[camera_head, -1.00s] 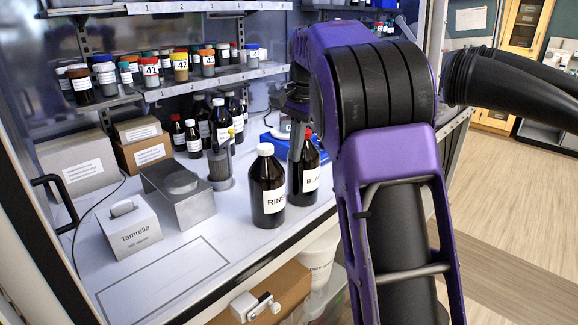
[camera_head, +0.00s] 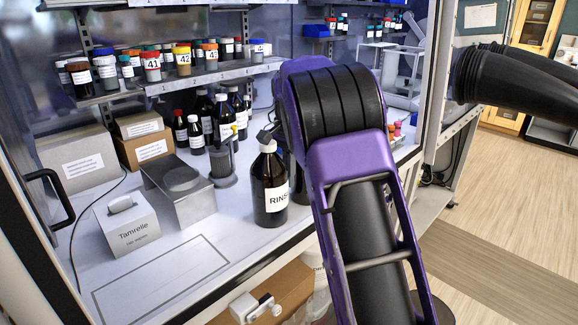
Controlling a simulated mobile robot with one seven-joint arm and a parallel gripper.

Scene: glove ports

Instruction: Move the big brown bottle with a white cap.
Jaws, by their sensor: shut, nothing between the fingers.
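The big brown bottle with a white cap (camera_head: 269,190) stands upright on the white work surface near its front edge. My gripper (camera_head: 267,135) shows only as a small dark part right at the top of the white cap. My purple and black arm hides the rest of it. It is shut with nothing held. I cannot tell whether it touches the cap.
A second dark bottle (camera_head: 298,186) stands just right, mostly behind my arm. A grey metal stand (camera_head: 190,205), a Tamrelle wipes box (camera_head: 128,228) and several smaller bottles (camera_head: 204,125) are left and behind. A marked rectangle (camera_head: 165,275) at front left is empty.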

